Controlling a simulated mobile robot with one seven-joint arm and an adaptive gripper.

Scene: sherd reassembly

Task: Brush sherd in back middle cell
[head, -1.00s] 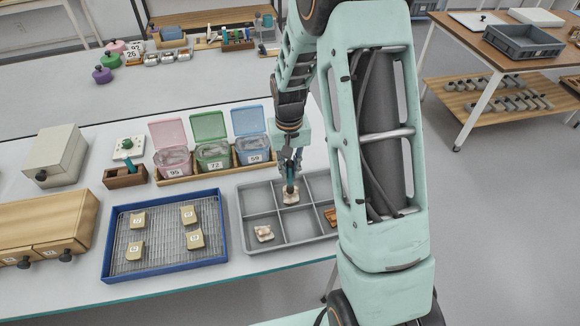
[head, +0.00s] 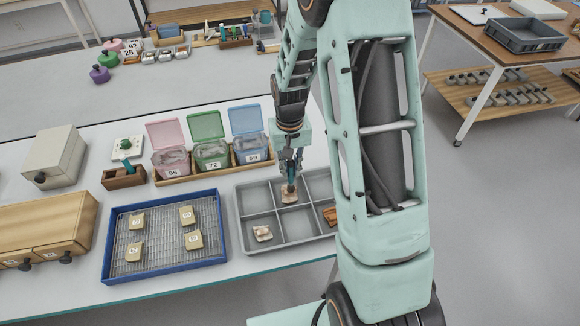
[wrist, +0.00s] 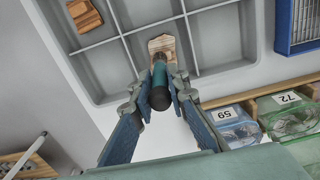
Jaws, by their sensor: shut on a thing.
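My gripper (head: 291,160) is shut on a brush (wrist: 161,80) with a teal handle and a dark end. It holds the brush steeply over the grey divided tray (head: 249,214). A pale brown sherd (head: 289,198) lies in the back middle cell, right under the brush. The sherd also shows in the wrist view (wrist: 163,44), striped and partly covered by the brush. The brush's tip is hidden, so I cannot tell whether it touches the sherd.
A pale sherd (head: 263,233) lies in the front left cell, and an orange-brown one (head: 331,214) at the right. A blue-rimmed rack (head: 106,245) with several tagged pieces stands left. Lidded tubs (head: 211,156) stand behind. My arm hides the tray's right end.

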